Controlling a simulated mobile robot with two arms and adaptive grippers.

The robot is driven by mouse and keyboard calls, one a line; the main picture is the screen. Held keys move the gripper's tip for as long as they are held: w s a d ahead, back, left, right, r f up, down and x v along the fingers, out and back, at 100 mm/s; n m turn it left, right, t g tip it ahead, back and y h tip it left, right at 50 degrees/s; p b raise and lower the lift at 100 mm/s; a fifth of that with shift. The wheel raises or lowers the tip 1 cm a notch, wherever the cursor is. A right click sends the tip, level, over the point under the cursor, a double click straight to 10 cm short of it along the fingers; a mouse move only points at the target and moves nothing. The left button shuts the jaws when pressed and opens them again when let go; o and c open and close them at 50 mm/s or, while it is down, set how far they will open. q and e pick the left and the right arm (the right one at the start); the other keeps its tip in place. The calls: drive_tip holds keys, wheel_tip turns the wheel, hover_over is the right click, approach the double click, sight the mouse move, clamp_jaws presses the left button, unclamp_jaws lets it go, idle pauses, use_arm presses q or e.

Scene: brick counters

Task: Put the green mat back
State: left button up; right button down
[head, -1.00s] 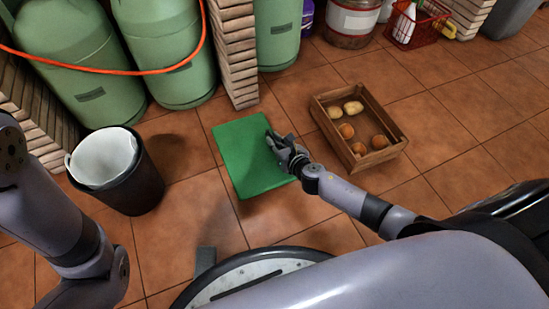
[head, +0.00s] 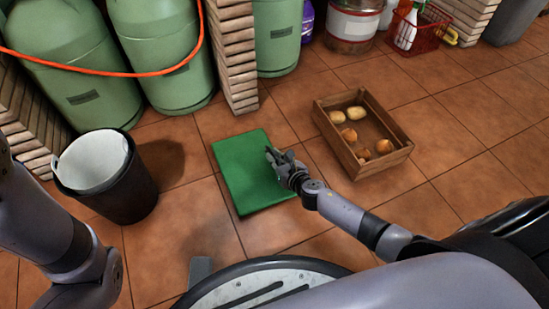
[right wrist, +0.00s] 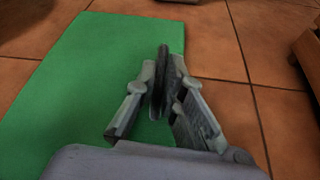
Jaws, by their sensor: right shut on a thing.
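The green mat (head: 243,175) lies on the tiled floor in the middle of the head view. It fills the left half of the right wrist view (right wrist: 85,75). My right gripper (head: 276,158) is low over the mat's right edge. In the right wrist view, its fingers (right wrist: 161,95) are together at that edge, shut on the mat. The exact grip is hidden behind the fingers. My left arm comes in at the left, but its gripper is out of the picture.
A wooden crate (head: 341,159) with several round vegetables stands right of the mat. A black bin (head: 128,190) with a white liner stands left. Green gas cylinders (head: 160,55) and a brick pillar (head: 232,50) are behind. A red basket (head: 425,30) stands farther back.

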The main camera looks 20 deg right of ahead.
drive_tip(key=c, duration=1.7)
unclamp_jaws()
drive_tip(key=shift+r+p, duration=0.15)
drive_tip(key=shift+p, duration=0.15)
drive_tip(key=p+v, duration=0.3)
drive_tip(key=v, duration=0.7)
drive_tip(key=shift+s+d+r+p, duration=0.1)
drive_tip(key=shift+s+p, duration=0.2)
drive_tip(key=shift+p, duration=0.1)
drive_tip(key=shift+s+d+r, duration=0.1)
drive_tip(key=shift+s+r, duration=0.15)
drive_tip(key=shift+s, duration=0.35)
